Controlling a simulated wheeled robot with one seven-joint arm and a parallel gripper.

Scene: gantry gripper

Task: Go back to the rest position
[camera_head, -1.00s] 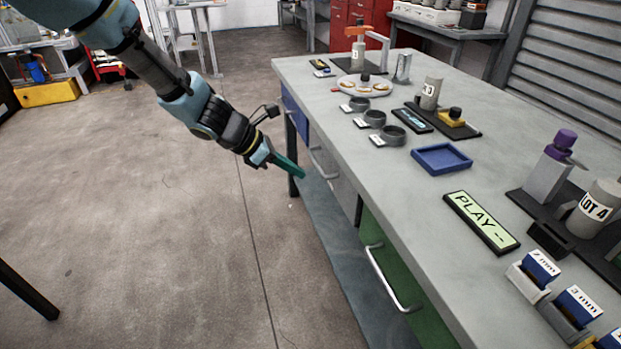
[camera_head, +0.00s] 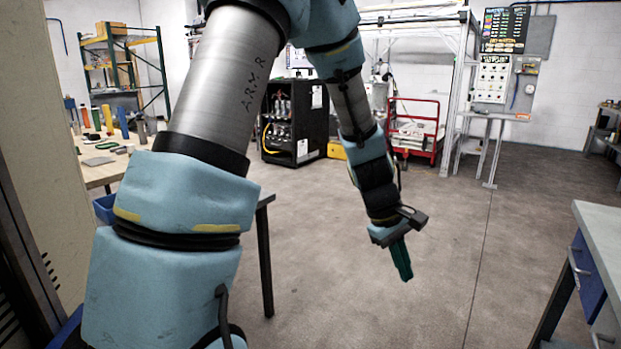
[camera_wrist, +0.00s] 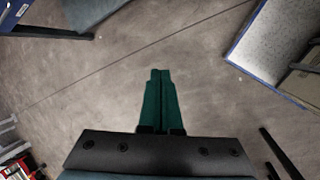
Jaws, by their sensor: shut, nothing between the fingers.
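My gripper (camera_head: 401,262) hangs at the end of my arm in the middle of the head view, pointing down above open concrete floor. Its green fingers are shut together with nothing between them. In the wrist view the two fingers (camera_wrist: 160,100) lie side by side, touching, with only floor beyond them. The gripper touches nothing.
A grey workbench (camera_head: 603,228) with a blue drawer stands at the right edge. A wooden-topped table (camera_head: 103,170) with small items is at the left. A black cabinet (camera_head: 295,122) and a red cart (camera_head: 416,135) stand behind. The floor (camera_head: 460,255) between is clear.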

